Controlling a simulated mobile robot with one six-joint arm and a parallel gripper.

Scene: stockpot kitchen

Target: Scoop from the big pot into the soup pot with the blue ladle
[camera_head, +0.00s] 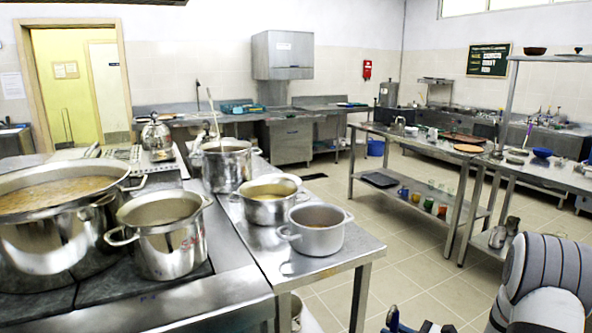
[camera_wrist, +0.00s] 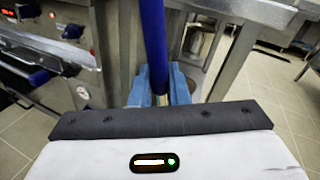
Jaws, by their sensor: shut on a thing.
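The big pot (camera_head: 50,243) stands at the left edge of the head view, filled with a brownish soup. A smaller steel pot (camera_head: 165,246) stands right beside it. A low two-handled pot (camera_head: 268,212) with yellowish content and a smaller grey pot (camera_head: 318,240) stand on the steel table to the right; I cannot tell which is the soup pot. In the wrist view my gripper (camera_wrist: 160,88) is shut on the blue ladle (camera_wrist: 153,40) by its handle. The ladle's bowl is hidden. My gripper is low, apart from the pots.
A tall pot (camera_head: 226,168) with a utensil sticking out stands behind. The steel table (camera_head: 345,255) has a bare front right corner. Another steel table (camera_head: 400,150) with coloured cups on its shelf stands across an open tiled floor (camera_head: 400,260).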

